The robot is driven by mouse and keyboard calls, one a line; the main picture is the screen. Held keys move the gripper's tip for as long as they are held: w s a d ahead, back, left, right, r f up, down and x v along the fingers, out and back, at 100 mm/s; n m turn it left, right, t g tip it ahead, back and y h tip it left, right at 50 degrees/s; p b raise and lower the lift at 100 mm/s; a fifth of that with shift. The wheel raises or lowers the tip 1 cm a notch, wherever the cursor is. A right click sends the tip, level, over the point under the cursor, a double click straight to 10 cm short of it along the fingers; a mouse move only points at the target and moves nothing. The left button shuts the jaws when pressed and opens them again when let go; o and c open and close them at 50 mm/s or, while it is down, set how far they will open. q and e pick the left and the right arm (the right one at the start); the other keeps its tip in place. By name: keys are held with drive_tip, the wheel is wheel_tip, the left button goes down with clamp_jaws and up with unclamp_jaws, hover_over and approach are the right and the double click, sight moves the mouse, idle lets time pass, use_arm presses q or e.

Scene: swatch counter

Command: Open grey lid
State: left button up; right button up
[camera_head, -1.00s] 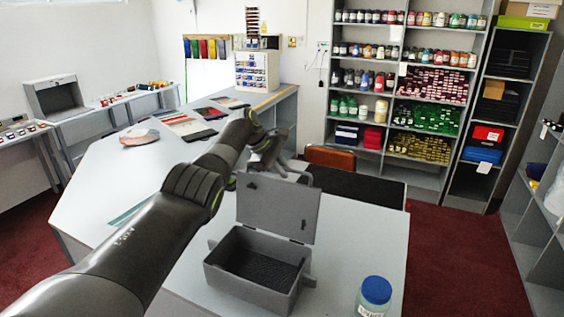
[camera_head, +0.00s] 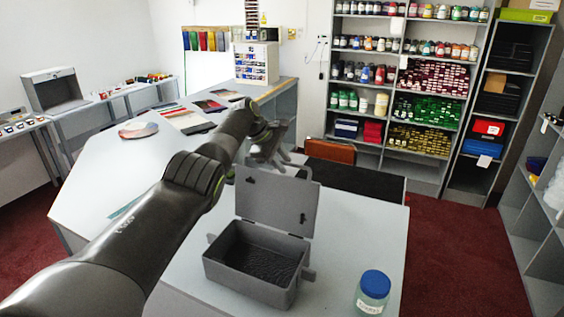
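The grey lid (camera_head: 277,201) stands upright, hinged at the back of the grey box (camera_head: 250,282) on the counter. The box is open and its dark inside shows no contents that I can make out. My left arm reaches in from the left, and my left gripper (camera_head: 290,163) is behind and above the lid's top edge. The lid's upper left corner is close to the gripper; I cannot tell if they touch. The fingers are partly hidden and small, so their opening is unclear. My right gripper is not in view.
A jar with a blue lid (camera_head: 373,291) stands on the counter (camera_head: 336,258) right of the box. A brown chair (camera_head: 330,151) is behind the counter. Colour swatches (camera_head: 187,120) lie farther back. Shelves of jars (camera_head: 405,90) line the far wall.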

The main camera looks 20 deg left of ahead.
use_arm(q)
drive_tip(key=shift+s+f, duration=0.15)
drive_tip(key=shift+f, duration=0.2)
drive_tip(key=shift+s+a+r+b, duration=0.1)
drive_tip(key=shift+a+r+b, duration=0.25)
drive_tip(key=shift+r+b, duration=0.3)
drive_tip(key=b+v, duration=0.5)
drive_tip(key=v, duration=1.1)
drive_tip(key=shift+r+b, duration=0.3)
drive_tip(key=shift+b, duration=0.1)
